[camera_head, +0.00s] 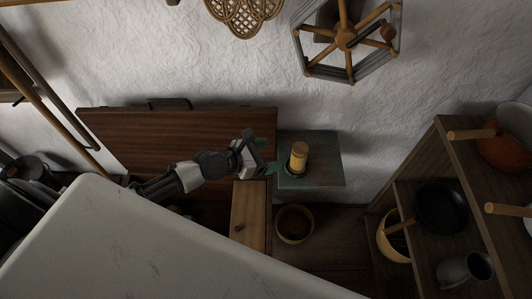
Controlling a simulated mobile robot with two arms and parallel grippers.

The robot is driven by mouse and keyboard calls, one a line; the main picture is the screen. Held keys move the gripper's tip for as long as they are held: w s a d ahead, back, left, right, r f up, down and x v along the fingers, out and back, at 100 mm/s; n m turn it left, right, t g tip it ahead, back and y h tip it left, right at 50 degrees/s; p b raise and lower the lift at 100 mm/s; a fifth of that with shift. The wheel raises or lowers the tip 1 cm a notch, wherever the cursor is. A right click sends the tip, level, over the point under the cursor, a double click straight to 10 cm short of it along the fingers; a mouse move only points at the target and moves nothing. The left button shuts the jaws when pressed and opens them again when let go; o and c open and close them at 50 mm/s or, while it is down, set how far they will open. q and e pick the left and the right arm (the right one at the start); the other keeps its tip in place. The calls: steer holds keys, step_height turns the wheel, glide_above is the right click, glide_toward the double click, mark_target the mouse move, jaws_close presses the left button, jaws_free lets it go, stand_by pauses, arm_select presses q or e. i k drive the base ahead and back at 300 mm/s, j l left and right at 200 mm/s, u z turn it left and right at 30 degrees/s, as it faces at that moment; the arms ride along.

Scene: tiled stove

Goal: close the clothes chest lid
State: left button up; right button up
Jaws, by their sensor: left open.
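The clothes chest lid (165,140) is a broad reddish-brown wooden panel, raised and standing open near the white wall. A dark handle (170,104) shows at its top edge. My left arm crosses in front of the lid's lower part. My left gripper (267,157) is open and empty, at the lid's right edge; I cannot tell if it touches the lid. A lighter wooden part (248,215) shows below the gripper, perhaps of the chest. Most of the chest body is hidden behind my arm and a large pale surface. My right gripper is not in view.
A wooden shelf (450,155) with pots stands at right. A large pale surface (140,250) fills the foreground.

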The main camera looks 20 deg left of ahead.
mark_target(150, 138)
steer(key=u, duration=1.5)
